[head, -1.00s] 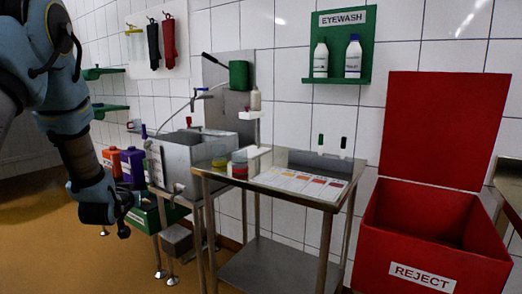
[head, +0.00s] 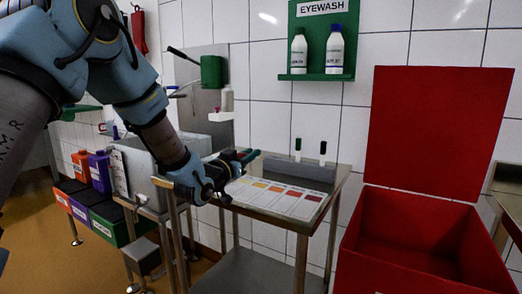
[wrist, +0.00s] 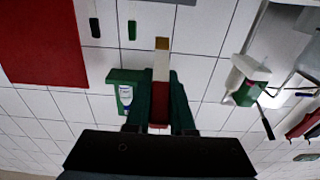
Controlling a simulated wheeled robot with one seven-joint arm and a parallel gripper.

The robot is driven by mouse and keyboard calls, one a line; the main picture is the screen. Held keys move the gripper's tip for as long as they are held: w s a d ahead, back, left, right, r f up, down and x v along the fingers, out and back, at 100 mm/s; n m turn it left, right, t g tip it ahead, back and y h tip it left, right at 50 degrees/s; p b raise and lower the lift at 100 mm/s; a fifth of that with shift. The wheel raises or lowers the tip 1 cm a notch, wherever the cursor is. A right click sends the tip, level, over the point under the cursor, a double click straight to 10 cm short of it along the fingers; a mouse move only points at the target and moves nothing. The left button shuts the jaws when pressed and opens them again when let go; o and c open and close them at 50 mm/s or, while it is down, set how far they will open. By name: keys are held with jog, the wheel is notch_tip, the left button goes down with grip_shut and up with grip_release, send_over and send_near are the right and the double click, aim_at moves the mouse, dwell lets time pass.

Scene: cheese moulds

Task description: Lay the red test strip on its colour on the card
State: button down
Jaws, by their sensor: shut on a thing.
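My gripper (head: 243,157) is at the left end of the steel table, a little above its top and left of the colour card (head: 272,198). In the wrist view my gripper (wrist: 160,95) has its green fingers shut on a narrow test strip (wrist: 161,66). The strip has a gold-brown tip, a white middle and a red part between the fingers. It sticks out straight past the fingertips. The white card lies flat on the table with a row of patches from yellow through orange to dark red. In the head view the strip cannot be made out clearly.
A grey block (head: 300,170) with a green and a black tab stands along the table's back edge. A red reject bin (head: 420,250) with its lid up stands at the right. A steel sink (head: 145,165) is at the left. The eyewash shelf (head: 320,75) hangs above.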

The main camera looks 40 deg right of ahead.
jog(key=shift+s+d, duration=0.1)
jog(key=shift+d, duration=0.25)
jog(key=shift+f+b, duration=1.85)
jog(key=shift+f, duration=2.1)
jog(key=c, duration=0.7)
grip_release()
jog(key=b+v, duration=0.1)
jog(key=v, duration=0.9)
jog(key=shift+a+b, duration=0.35)
jog(key=shift+a, duration=0.1)
jog(key=shift+f, duration=0.1)
